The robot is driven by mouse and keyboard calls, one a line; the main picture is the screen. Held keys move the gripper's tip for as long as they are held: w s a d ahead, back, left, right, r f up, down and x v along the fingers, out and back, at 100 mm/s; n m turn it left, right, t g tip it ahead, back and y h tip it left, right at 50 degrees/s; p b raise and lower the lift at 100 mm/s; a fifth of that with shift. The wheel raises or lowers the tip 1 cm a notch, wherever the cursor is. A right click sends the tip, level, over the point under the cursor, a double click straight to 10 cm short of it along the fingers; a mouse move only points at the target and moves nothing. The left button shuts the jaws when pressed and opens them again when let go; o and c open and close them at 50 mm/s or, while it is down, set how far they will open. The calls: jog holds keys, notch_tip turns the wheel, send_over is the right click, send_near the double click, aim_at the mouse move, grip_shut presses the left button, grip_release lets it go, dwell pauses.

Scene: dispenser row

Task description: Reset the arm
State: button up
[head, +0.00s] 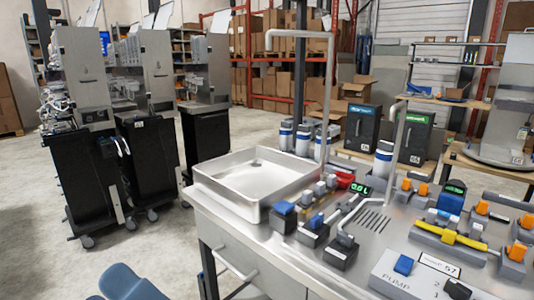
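My gripper and arm do not show clearly in the head view. A blue rounded shape (127,283) is cut off by the bottom edge at left; I cannot tell what it is. The steel workbench (300,262) fills the right foreground, with a shallow metal tray (262,178) on its left end. Small grey blocks with blue tops, one being this blue-topped block (284,212), stand in front of the tray. A yellow handle (450,235) lies across a fixture at right.
A tall bent pipe (329,90) rises behind the tray, and a shorter pipe (397,140) stands to its right. Black-and-steel wheeled carts (92,180) stand at left. Open concrete floor (165,255) lies between the carts and the bench.

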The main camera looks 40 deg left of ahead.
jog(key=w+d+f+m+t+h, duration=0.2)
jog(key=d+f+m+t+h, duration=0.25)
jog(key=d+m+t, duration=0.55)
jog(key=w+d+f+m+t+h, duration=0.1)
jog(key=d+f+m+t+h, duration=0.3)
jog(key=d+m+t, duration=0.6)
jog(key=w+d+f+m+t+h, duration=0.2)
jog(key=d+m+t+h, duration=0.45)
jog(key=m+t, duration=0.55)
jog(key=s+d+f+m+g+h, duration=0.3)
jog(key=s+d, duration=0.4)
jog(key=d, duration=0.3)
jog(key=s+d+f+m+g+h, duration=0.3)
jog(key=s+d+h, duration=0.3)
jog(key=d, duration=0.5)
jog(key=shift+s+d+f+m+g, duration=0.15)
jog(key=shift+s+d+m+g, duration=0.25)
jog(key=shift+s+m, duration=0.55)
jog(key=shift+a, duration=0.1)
